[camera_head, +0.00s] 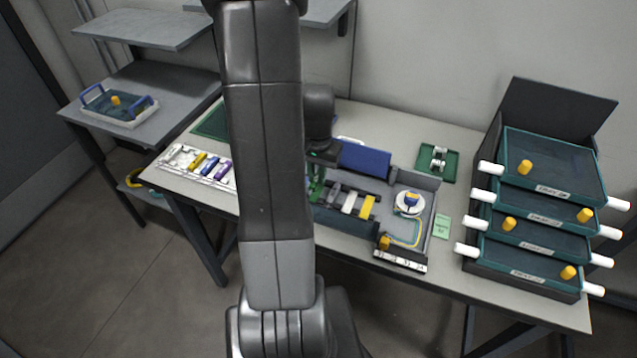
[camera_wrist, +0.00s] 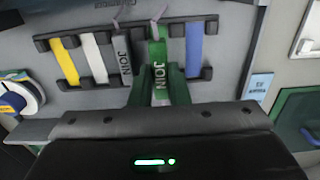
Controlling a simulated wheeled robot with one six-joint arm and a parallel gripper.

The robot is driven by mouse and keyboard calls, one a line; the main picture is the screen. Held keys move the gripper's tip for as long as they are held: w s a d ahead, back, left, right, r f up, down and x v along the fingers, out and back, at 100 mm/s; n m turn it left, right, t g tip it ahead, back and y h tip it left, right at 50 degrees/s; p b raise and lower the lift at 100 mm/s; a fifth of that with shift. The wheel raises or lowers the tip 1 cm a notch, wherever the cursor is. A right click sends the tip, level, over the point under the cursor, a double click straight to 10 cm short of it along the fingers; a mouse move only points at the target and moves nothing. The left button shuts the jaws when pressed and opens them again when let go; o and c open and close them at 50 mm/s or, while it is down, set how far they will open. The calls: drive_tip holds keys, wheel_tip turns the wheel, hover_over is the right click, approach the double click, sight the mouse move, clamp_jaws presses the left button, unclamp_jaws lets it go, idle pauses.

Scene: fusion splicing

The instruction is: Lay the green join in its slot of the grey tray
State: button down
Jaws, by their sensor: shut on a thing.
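The green join (camera_wrist: 158,72), lettered JOIN, is in my gripper (camera_wrist: 159,88) in the wrist view. My gripper is shut on it, with a dark green finger on each side. The join lies over the slotted rack of the grey tray (camera_wrist: 235,40), between a grey join (camera_wrist: 121,58) and a blue strip (camera_wrist: 194,48). I cannot tell whether it touches the slot floor.
White (camera_wrist: 95,55) and yellow (camera_wrist: 65,62) strips sit in the same rack. A white reel (camera_head: 408,204) is in the tray's right part. Stacked teal drawers (camera_head: 540,205) stand at the right. A white rack of coloured pieces (camera_head: 185,165) is at the left.

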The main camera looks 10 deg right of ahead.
sight(317, 178)
drive_tip(key=shift+f, duration=1.75)
drive_tip(key=shift+f, duration=0.2)
drive_tip(key=c, duration=1.4)
unclamp_jaws()
drive_tip(key=shift+r, duration=0.2)
wheel_tip(317, 178, up, 12)
drive_tip(key=shift+f, duration=5.5)
